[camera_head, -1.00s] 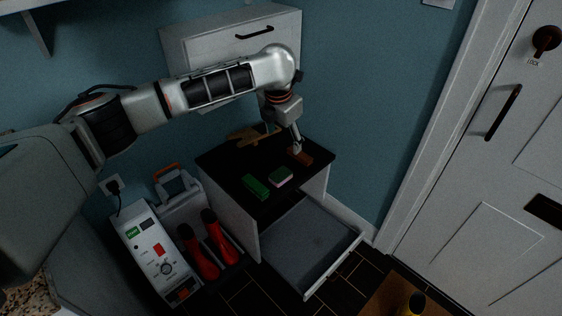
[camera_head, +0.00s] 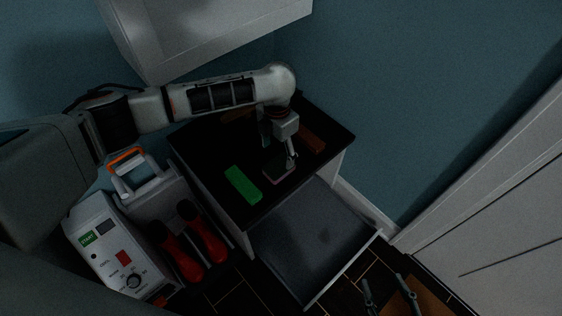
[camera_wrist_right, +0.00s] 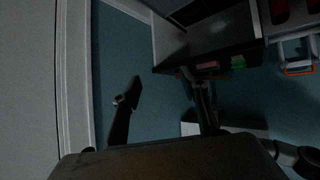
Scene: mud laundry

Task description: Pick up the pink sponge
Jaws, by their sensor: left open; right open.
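The pink sponge (camera_head: 272,174) lies on the black top of the cabinet. In the head view it has a dark greyish top and a pinkish edge, and part of it is hidden by my left gripper. It also shows as a small pink block in the right wrist view (camera_wrist_right: 208,66). My left gripper (camera_head: 284,158) is open, pointing down right at the sponge; I cannot tell whether its fingers touch it. My right gripper (camera_head: 390,291) is open and empty at the bottom of the head view; its spread fingers also show in the right wrist view (camera_wrist_right: 165,97).
A green block (camera_head: 243,184) lies left of the sponge, and a brown block (camera_head: 312,138) lies behind it to the right. The cabinet's drawer (camera_head: 312,240) is pulled out, apparently empty. Red boots (camera_head: 205,235) and a white device (camera_head: 112,250) stand at left.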

